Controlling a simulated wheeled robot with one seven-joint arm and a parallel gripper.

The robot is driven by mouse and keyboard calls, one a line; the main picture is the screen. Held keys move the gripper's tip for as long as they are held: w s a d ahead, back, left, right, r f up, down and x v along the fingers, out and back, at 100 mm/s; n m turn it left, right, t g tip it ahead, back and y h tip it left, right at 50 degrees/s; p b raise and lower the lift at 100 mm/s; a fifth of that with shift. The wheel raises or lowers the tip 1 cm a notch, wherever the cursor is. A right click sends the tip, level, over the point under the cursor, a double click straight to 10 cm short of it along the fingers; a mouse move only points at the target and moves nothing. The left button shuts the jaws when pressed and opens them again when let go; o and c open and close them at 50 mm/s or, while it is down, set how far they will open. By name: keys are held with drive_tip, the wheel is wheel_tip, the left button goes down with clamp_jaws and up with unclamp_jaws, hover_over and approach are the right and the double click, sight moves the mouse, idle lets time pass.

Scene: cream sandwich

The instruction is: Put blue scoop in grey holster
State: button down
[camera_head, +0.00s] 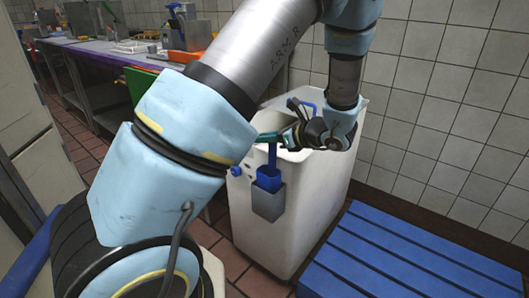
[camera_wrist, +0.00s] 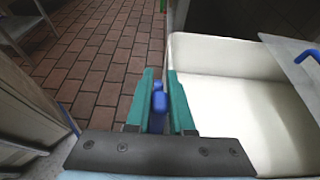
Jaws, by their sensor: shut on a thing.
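The blue scoop (camera_head: 268,179) hangs upright, handle up, at the front face of a white tub. My gripper (camera_head: 268,137) is shut on the top of its handle. The grey holster (camera_head: 268,204) is fixed on the tub's front face, directly below the scoop. The scoop's lower end overlaps the holster's top in the head view; I cannot tell how deep it sits. In the wrist view, the blue handle (camera_wrist: 158,108) shows between the teal fingers of my gripper (camera_wrist: 160,76). The holster is hidden there.
The white tub (camera_head: 300,200) stands against a tiled wall; its open inside (camera_wrist: 240,100) shows in the wrist view. A blue handle (camera_wrist: 308,55) sticks up at the tub. A blue slatted platform (camera_head: 400,260) lies to the right. A work table (camera_head: 90,50) is behind left.

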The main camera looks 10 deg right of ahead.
sight(265, 152)
drive_tip(key=shift+f, duration=2.05)
drive_tip(key=shift+f+b, duration=0.45)
drive_tip(key=shift+f, duration=0.2)
drive_tip(key=c, duration=0.8)
unclamp_jaws()
drive_tip(key=shift+r, duration=0.1)
drive_tip(key=shift+w+d+r, duration=0.1)
